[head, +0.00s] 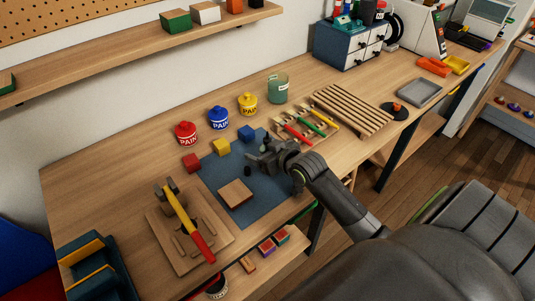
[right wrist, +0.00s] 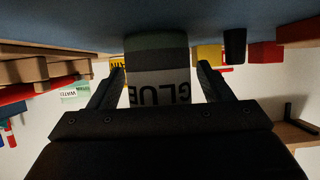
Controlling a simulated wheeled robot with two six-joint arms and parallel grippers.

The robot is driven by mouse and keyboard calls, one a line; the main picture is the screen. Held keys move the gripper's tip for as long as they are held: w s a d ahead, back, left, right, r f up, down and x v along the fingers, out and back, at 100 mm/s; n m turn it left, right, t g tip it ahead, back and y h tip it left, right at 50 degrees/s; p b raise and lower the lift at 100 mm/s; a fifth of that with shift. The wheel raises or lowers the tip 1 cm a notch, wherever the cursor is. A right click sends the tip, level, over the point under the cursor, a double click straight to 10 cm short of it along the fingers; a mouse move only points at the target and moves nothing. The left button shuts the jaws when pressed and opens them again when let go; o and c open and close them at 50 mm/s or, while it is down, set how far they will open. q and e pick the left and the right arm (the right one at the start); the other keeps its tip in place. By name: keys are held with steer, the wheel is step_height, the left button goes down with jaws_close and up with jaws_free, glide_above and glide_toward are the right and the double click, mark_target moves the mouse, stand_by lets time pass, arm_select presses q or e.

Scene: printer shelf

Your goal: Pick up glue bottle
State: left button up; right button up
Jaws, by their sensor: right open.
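The glue bottle (right wrist: 158,85), grey and white with dark "GLUE" lettering, stands between the fingers of my right gripper (right wrist: 160,76) in the right wrist view, which is upside down. The two fingers are apart, one on each side of the bottle, with a visible gap at least on the left. In the head view my right gripper (head: 262,158) is low over the far right part of the blue mat (head: 220,171). It largely hides the bottle there. My left gripper is not in view.
A small black cylinder (head: 247,171) stands close beside the gripper. A blue block (head: 247,135), yellow block (head: 222,147) and paint pots (head: 219,118) lie behind. A tool rack (head: 306,125) is to the right, a wooden block (head: 235,193) in front.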

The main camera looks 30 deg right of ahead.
steer(key=shift+c, duration=0.2)
steer(key=c, duration=0.8)
steer(key=shift+r, duration=0.1)
step_height(320, 180, up, 10)
steer(key=shift+f, duration=0.1)
